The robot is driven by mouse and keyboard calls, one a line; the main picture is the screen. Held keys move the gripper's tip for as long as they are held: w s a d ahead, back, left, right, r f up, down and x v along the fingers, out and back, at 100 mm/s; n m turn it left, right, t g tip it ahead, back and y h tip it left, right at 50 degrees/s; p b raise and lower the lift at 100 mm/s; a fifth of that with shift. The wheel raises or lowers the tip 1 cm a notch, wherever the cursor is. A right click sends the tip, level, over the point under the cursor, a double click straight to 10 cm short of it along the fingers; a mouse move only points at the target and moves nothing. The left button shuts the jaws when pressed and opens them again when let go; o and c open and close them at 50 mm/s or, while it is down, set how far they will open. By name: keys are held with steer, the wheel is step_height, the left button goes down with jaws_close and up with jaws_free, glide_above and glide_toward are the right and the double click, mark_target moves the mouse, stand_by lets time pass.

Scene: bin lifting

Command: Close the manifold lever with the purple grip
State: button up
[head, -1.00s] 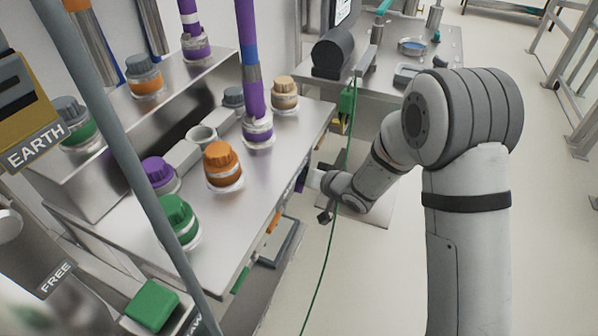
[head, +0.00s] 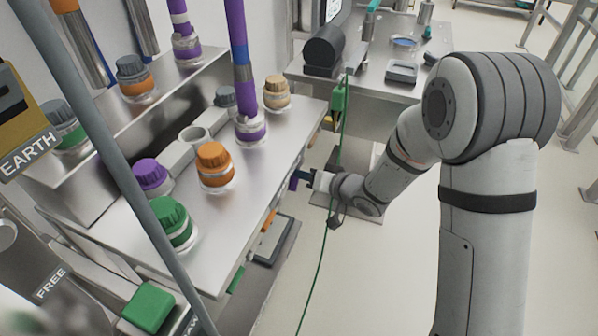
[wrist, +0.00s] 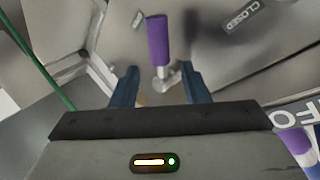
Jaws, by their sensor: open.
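The lever's purple grip (wrist: 157,40) shows in the wrist view, with its metal shank running down between my fingers. My gripper (wrist: 159,70) is open, one blue finger on each side of the shank and grip base, with a gap visible on both sides. In the head view my gripper (head: 306,177) is at the side of the steel bench, below its top edge, and mostly hides the lever. A dark "CLOSED" label (wrist: 243,17) is on the panel right of the grip. A smaller label (wrist: 138,20) is to its left.
The steel bench (head: 245,190) carries an orange-capped jar (head: 215,165), a green-capped jar (head: 171,222) and others. Orange (head: 268,220) and green (head: 236,279) grips lie along its side. A green cable (head: 323,255) hangs near my wrist.

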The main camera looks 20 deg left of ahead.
steer(key=v, duration=0.2)
steer(key=shift+s+d+r, duration=0.1)
steer(key=shift+s+d, duration=0.05)
steer(key=shift+d, duration=0.15)
